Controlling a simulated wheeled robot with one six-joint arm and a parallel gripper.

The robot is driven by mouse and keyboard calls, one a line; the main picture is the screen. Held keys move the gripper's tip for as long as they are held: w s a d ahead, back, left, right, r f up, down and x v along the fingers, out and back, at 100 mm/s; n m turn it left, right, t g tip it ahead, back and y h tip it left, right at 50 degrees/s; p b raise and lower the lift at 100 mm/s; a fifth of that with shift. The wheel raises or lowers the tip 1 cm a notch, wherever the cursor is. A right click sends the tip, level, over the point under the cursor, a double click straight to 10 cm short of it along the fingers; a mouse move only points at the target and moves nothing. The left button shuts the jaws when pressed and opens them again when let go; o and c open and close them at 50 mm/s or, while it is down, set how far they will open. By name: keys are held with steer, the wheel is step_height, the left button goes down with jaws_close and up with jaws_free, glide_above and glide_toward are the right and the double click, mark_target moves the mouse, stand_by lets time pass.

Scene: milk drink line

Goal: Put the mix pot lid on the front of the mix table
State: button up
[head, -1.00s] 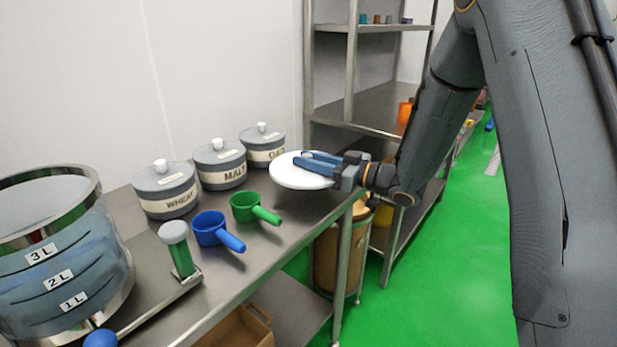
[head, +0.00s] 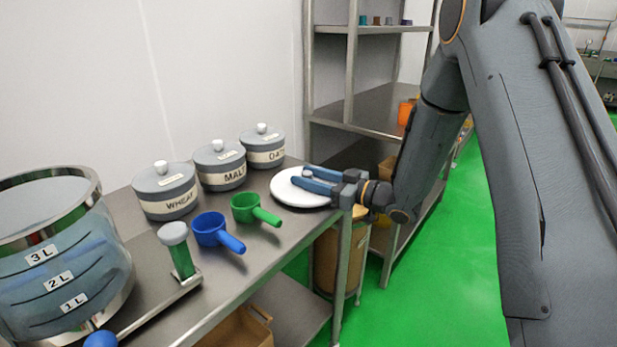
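The mix pot lid (head: 297,200) is a white round disc. It lies flat on the right end of the steel mix table (head: 262,247), near the corner, to the right of the jars. My gripper (head: 298,175) reaches in from the right, low over the lid. Its two blue fingers are spread apart, with white showing between them. The lid's knob is mostly hidden by the fingers. The mix pot (head: 60,265), with litre marks, stands at the left.
Jars marked wheat (head: 165,192), malt (head: 220,167) and oat (head: 263,148) line the back. A blue scoop (head: 210,230), a green scoop (head: 244,208) and a green-handled tool (head: 181,255) stand in front. A steel shelf (head: 360,118) stands behind the table's right end.

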steer(key=shift+r, duration=0.15)
steer(key=shift+s+d, duration=0.1)
steer(key=shift+d, duration=0.15)
steer(key=v, duration=1.1)
steer(key=shift+d+b, duration=0.2)
steer(key=shift+b, duration=0.25)
steer(key=shift+s, duration=0.15)
